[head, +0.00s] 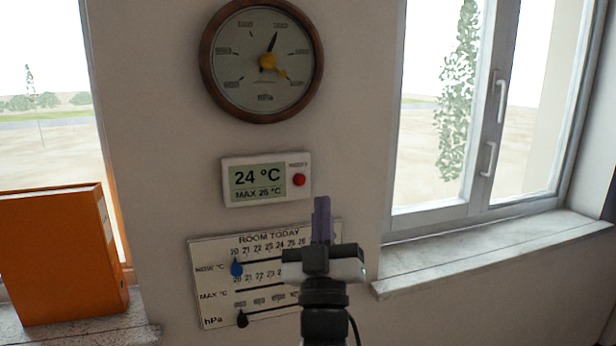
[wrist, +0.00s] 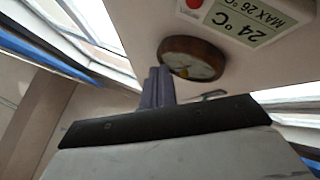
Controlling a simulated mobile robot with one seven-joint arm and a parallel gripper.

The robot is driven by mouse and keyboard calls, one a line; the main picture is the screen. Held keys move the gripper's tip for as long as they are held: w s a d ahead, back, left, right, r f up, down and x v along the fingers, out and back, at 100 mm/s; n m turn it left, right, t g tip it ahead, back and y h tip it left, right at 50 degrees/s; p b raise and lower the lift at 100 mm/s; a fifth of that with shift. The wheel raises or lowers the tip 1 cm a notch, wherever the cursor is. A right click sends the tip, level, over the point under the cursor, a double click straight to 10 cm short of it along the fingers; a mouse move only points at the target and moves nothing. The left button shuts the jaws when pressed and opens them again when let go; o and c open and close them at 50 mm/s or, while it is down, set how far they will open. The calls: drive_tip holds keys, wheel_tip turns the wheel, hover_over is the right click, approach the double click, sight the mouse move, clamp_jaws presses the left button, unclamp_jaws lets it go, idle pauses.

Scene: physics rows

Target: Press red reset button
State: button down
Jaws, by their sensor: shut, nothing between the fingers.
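The red reset button (head: 299,180) is on the right side of a white digital thermometer (head: 257,181) on the wall, which reads 24 °C and MAX 26 °C. In the wrist view the red button (wrist: 194,4) is at the top edge, beside the upside-down display (wrist: 245,22). My gripper (head: 322,204) is shut and empty, its fingers pointing up, below and to the right of the button in the head view. In the wrist view the shut fingers (wrist: 158,75) are apart from the button in the picture. The distance from fingertips to wall is unclear.
A round barometer (head: 235,99) hangs above the thermometer. A "ROOM TODAY" board (head: 213,293) with sliders is below, partly hidden by my gripper. An orange binder (head: 55,255) stands on the left sill. A window with a sill (head: 480,258) is at right.

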sight(300, 180)
drive_tip(key=shift+w+a, duration=0.45)
drive_tip(key=shift+w, duration=0.95)
drive_tip(key=shift+w+a, duration=0.5)
drive_tip(key=shift+w, duration=0.85)
drive_tip(key=shift+w+a, duration=0.45)
drive_tip(key=shift+w, duration=0.95)
drive_tip(key=shift+w, duration=0.15)
drive_tip(key=shift+w+a, duration=0.15)
drive_tip(key=shift+w, duration=0.15)
drive_tip(key=shift+w+a, duration=0.1)
drive_tip(key=shift+w, duration=0.2)
drive_tip(key=shift+s, duration=0.1)
drive_tip(key=shift+s+d, duration=0.25)
drive_tip(key=shift+s, duration=0.4)
